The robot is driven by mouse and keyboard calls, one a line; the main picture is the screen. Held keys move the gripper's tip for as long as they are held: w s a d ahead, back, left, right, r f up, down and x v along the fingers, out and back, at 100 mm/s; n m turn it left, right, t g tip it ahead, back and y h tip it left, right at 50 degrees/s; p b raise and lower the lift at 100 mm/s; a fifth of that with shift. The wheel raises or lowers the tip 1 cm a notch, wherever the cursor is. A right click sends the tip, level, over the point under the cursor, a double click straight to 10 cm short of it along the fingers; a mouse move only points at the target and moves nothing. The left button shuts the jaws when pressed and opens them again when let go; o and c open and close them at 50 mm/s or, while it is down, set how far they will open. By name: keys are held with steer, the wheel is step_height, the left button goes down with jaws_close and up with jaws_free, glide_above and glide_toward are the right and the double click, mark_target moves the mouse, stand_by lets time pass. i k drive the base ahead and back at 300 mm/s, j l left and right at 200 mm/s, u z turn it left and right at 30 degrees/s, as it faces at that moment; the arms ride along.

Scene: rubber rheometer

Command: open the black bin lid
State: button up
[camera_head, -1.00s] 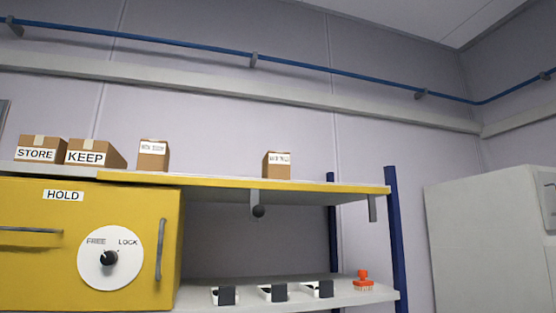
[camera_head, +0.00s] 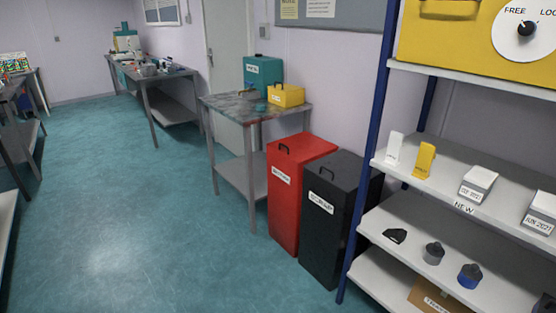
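The black bin (camera_head: 322,236) stands on the floor in the lower middle of the head view. It is a tall box with a white label on its front. Its lid (camera_head: 343,171) lies flat and shut on top, with a small dark handle (camera_head: 325,173) near the front edge. The right side of the bin is partly hidden behind the shelf's blue post. My gripper is not in view.
A red bin (camera_head: 285,198) stands directly left of the black bin. A shelf unit (camera_head: 470,210) with small items stands close on the right. A grey table (camera_head: 225,103) holds teal and yellow boxes. The teal floor (camera_head: 120,215) at left is open.

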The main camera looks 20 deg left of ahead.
mark_target(342, 168)
steer(key=u, duration=0.55)
steer(key=i+u, duration=0.15)
steer(key=i, duration=0.6)
steer(key=i+l+u, duration=0.2)
steer(key=i, duration=0.55)
